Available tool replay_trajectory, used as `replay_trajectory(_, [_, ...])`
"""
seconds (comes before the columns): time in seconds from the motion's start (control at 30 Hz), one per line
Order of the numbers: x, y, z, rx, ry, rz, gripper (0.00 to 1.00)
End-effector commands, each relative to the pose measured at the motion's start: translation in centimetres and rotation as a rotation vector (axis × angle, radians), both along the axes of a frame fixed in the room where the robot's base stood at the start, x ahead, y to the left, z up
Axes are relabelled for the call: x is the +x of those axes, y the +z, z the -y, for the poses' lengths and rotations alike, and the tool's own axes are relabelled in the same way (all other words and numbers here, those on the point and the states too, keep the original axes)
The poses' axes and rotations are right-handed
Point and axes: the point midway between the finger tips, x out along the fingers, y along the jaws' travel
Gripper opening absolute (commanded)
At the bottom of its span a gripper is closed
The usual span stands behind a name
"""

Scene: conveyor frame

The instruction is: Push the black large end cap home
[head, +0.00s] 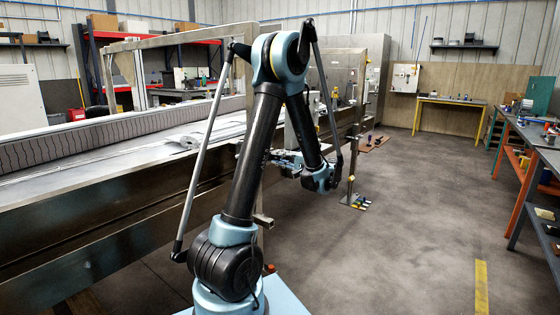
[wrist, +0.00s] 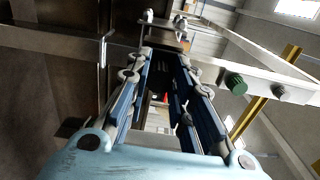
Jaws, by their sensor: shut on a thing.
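My gripper (head: 284,157) is at the side of the conveyor frame (head: 90,225) in the head view, too small there to show what it holds. In the wrist view my gripper (wrist: 168,54) has its two blue-sided fingers reaching away from the camera. They are shut on a dark piece, the black large end cap (wrist: 166,66), mostly hidden between the fingers. A metal tube of the frame (wrist: 166,34) lies just beyond the fingertips. I cannot tell whether the cap touches or enters the tube.
In the wrist view a pale beam with a green round knob (wrist: 236,84) and a dark round knob (wrist: 279,92) runs on the right. The floor (head: 425,210) beyond is open; workbenches (head: 530,150) line the right.

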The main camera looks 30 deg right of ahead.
Motion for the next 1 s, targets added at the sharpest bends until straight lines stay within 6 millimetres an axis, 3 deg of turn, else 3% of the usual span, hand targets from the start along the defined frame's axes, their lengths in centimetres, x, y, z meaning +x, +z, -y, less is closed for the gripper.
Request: replay_trajectory(1.0, [1.6,0.0,-0.7,0.0,0.001,0.0,0.0])
